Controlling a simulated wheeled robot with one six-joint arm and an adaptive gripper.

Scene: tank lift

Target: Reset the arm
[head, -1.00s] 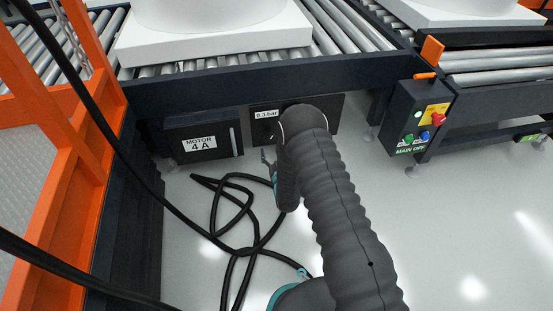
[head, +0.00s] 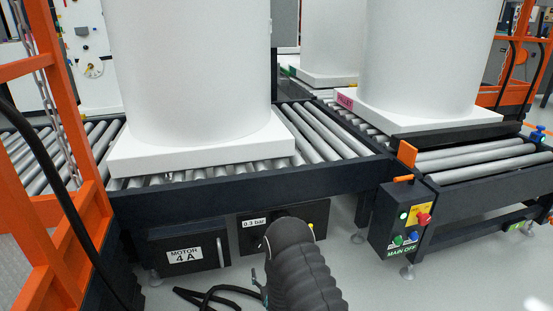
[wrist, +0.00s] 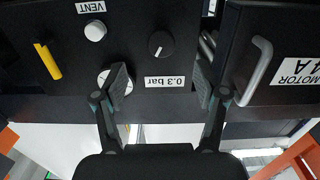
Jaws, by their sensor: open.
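My gripper (wrist: 160,85) is open and empty in the wrist view, its two fingers spread in front of the dark control panel. That panel (wrist: 220,18) carries a black knob (wrist: 161,44), a white VENT button (wrist: 95,31), a yellow handle (wrist: 48,60) and a 0.3 bar label (wrist: 168,82). A round pale part shows partly behind the left finger. In the head view my dark ribbed arm reaches up to the panel (head: 252,238) under the conveyor and hides part of it. My gripper is mostly hidden there behind the arm.
A MOTOR 4 A box (head: 187,252) with a handle sits left of the panel. White tanks stand on roller conveyors (head: 330,135). A MAIN OFF control box (head: 404,222) is at right, an orange frame (head: 62,120) at left. Black hose (head: 215,295) lies on the floor.

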